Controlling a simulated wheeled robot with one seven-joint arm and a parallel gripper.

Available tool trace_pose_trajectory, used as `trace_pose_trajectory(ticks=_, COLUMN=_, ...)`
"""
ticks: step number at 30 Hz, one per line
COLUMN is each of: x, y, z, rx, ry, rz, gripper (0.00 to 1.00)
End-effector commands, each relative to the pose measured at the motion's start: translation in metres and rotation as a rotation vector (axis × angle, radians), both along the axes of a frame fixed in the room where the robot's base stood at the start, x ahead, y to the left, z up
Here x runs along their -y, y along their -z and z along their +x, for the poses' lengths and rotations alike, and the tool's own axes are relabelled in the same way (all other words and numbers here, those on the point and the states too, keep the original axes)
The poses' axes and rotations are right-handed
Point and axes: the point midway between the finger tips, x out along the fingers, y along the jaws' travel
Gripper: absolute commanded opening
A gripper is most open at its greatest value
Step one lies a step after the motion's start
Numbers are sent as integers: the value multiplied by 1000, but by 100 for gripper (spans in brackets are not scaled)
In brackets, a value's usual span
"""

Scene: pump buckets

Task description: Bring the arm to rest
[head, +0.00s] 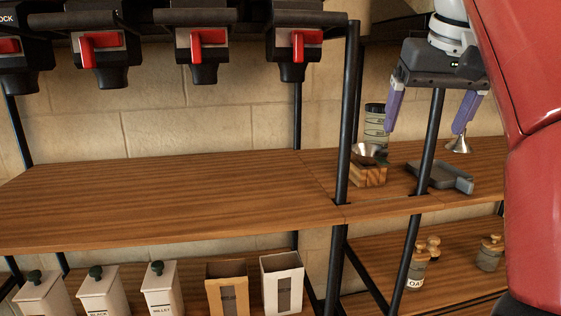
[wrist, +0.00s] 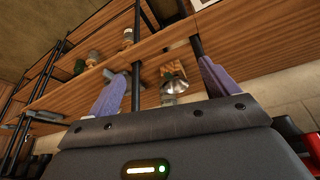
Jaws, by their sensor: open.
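My gripper (head: 424,130) is at the upper right of the head view, over the right-hand shelf section. Its two purple fingers point down and stand wide apart, with nothing between them. In the wrist view the spread fingers (wrist: 165,66) are also empty. Part of my red arm covers the right edge of the head view. A metal bowl (head: 369,153) sits on a small wooden block (head: 369,176), left of and below the gripper. A small metal funnel (head: 458,146) shows close to the right fingertip; whether they touch is unclear.
A grey scale-like tray (head: 446,178) lies on the wooden shelf (head: 170,193) section beneath the gripper. Black posts (head: 347,120) rise close by. A labelled canister (head: 376,125) stands behind the bowl. Dispensers with red handles (head: 208,36) hang at upper left. The wide left shelf is bare.

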Motion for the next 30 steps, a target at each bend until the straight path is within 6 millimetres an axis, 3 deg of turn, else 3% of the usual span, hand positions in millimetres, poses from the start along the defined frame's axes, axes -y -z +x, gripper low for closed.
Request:
trace_pose_trajectory(ticks=11, x=-7, y=30, z=-10, rx=16, ry=-4, rz=15, gripper=86)
trace_pose_trajectory(ticks=17, x=-15, y=67, z=-21, rx=29, ry=-10, rz=21, gripper=86)
trace_pose_trajectory(ticks=23, x=-31, y=142, z=-50, rx=53, ry=-24, rz=23, gripper=86)
trace_pose_trajectory(ticks=30, x=-50, y=257, z=-98, rx=79, ry=-45, rz=11, gripper=86)
